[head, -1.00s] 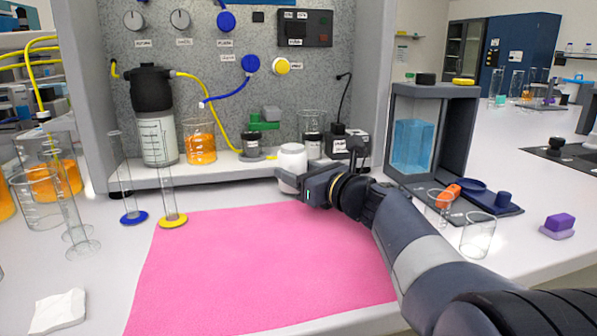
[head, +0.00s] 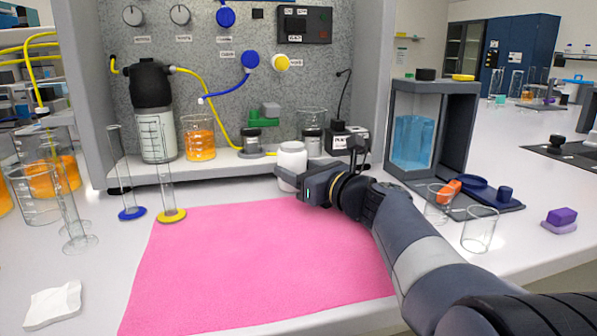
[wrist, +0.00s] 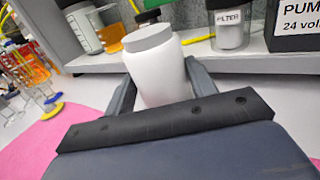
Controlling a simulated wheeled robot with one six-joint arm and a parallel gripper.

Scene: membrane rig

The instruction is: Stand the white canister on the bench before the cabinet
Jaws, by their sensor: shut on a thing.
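The white canister (head: 291,163) with a grey-white lid is upright in front of the cabinet's shelf, just past the back edge of the pink mat. My gripper (head: 303,186) is shut on it from the right. In the wrist view the canister (wrist: 159,72) stands between my two jaws (wrist: 160,88), which hold its sides. The canister's base is hidden by the jaws and palm, so I cannot tell whether it touches the bench (head: 235,192). The cabinet (head: 205,75) has a grey speckled back panel with knobs.
A pink mat (head: 255,265) covers the front bench. Glass cylinders on blue (head: 132,213) and yellow (head: 171,215) bases stand left. On the shelf are an orange-filled beaker (head: 200,140), a black pump box (head: 345,143) and jars. A glass-fronted box (head: 430,135) stands right.

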